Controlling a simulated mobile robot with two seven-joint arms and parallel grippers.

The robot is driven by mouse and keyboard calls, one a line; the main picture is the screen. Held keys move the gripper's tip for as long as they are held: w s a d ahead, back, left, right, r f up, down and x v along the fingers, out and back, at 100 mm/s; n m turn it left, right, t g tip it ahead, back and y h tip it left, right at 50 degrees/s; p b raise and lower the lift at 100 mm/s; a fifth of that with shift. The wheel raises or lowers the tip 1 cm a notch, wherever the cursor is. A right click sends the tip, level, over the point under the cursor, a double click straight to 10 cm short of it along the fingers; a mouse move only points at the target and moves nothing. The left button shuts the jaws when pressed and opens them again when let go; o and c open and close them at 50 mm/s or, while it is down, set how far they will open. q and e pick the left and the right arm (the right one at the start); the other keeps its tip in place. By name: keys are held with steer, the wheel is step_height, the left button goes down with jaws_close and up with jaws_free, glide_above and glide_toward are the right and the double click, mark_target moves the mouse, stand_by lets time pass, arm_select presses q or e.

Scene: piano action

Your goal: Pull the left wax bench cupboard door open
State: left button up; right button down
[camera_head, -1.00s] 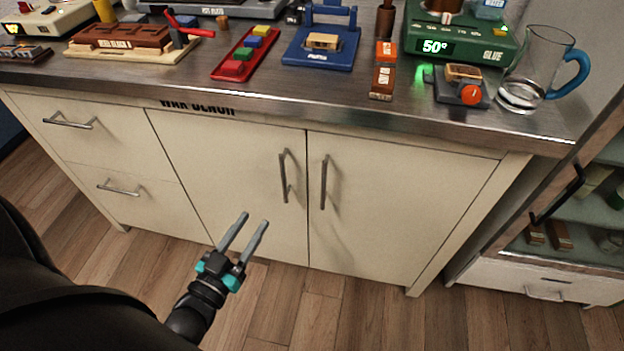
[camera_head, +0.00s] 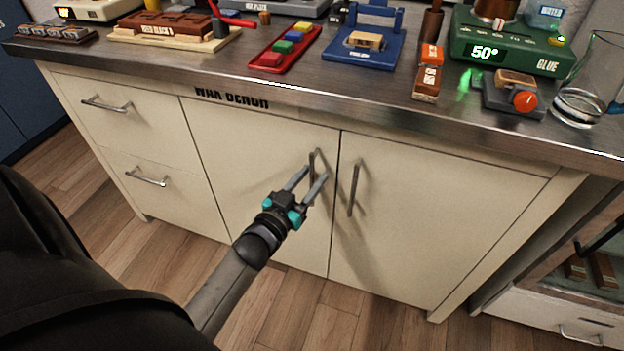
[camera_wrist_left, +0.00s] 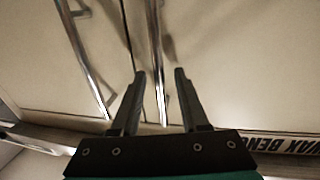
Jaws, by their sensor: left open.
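The left wax bench cupboard door (camera_head: 250,180) is a cream panel and is closed. Its vertical metal bar handle (camera_head: 312,188) is near the seam with the right door. My left gripper (camera_head: 315,172) is open at this handle, with its two grey fingers pointing at the door. In the left wrist view the handle (camera_wrist_left: 156,60) runs between the open fingers (camera_wrist_left: 157,72), and I see no finger closed on it. My right gripper is not in view.
The right cupboard door (camera_head: 430,215) is closed, and its handle (camera_head: 355,188) stands close to the right of my gripper. Drawers (camera_head: 150,200) are at the left. The steel bench top (camera_head: 230,65) overhangs the doors and carries tools and a glass jug (camera_head: 590,85).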

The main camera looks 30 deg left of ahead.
arm_select(q)
steer(key=shift+w, duration=0.3)
jaws_close()
stand_by(1.3)
